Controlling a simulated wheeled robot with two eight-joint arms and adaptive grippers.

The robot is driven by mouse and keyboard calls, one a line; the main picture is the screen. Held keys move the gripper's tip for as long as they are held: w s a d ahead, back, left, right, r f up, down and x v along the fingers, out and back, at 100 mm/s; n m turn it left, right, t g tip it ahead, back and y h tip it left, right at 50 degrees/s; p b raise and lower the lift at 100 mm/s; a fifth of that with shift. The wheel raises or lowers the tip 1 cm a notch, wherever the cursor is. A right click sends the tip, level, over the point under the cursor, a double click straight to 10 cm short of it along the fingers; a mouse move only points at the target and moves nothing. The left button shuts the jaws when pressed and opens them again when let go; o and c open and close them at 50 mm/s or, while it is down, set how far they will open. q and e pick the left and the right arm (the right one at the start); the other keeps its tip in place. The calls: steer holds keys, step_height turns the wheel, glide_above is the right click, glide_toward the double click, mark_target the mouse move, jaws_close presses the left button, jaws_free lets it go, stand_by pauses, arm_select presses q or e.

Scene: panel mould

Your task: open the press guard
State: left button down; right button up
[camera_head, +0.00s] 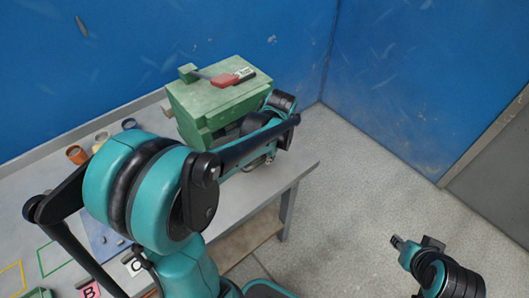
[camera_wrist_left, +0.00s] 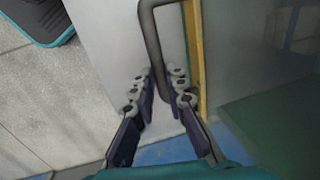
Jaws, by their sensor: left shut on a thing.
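The green press (camera_head: 212,108) stands on the grey workbench at the back, below the blue wall. In the left wrist view a bent dark grey handle (camera_wrist_left: 153,40) runs down between the fingers of my left gripper (camera_wrist_left: 162,88), which is shut on it. Beside the handle is a yellow edge strip (camera_wrist_left: 197,60) with a see-through, hazy panel to its right, seemingly the press guard (camera_wrist_left: 235,55). Green parts show behind it. In the head view my left arm hides the handle and most of the guard. My right gripper (camera_head: 398,243) is over the floor at lower right, its jaws too small to judge.
A red and grey object (camera_head: 232,78) lies on top of the press. Several small cups, one orange-brown (camera_head: 76,154), stand left of the press. The floor right of the bench (camera_head: 340,190) is clear.

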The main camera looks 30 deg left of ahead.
arm_select(q)
steer(key=s+d+p, duration=0.1)
steer(key=s+d, duration=0.2)
steer(key=d, duration=0.5)
steer(key=s+d+p, duration=0.1)
steer(key=s+d, duration=0.3)
steer(key=d, duration=0.5)
steer(key=c, duration=1.5)
jaws_free()
steer(key=shift+c, duration=0.2)
step_height(320, 180, up, 12)
steer(key=d, duration=0.2)
steer(key=shift+s, duration=0.45)
steer(key=shift+f, duration=0.15)
